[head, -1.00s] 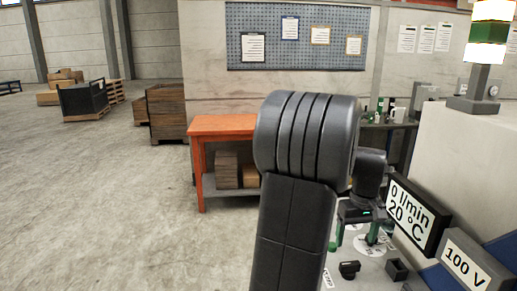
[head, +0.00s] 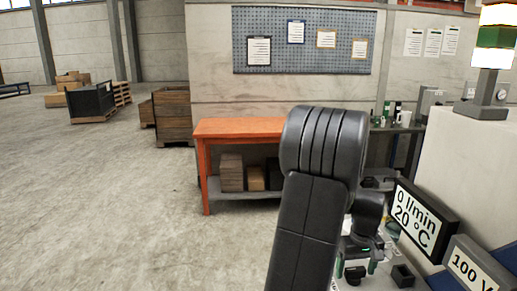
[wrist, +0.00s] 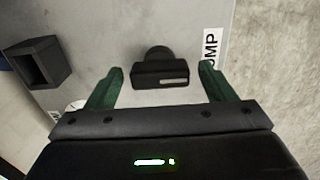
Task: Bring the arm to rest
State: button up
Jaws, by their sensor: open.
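My arm rises in the middle of the head view, and its dark links hide part of the bench behind it. The knob also shows in the head view (head: 354,275), below the gripper.
A black square holder (wrist: 40,62) stands left of the knob. A "0 l/min 20 °C" display (head: 422,218) and a "100 V" display (head: 472,270) stand at the right. An orange table (head: 238,128) is behind my arm.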

jog(key=shift+r, duration=0.1)
notch_tip(320, 180, up, 13)
notch_tip(320, 180, down, 14)
jog(key=shift+r, duration=0.25)
jog(key=shift+r+m, duration=0.1)
jog(key=shift+m, duration=0.3)
jog(key=m, duration=0.8)
jog(key=shift+m, duration=0.3)
jog(key=m, duration=0.4)
jog(key=shift+m, duration=2.3)
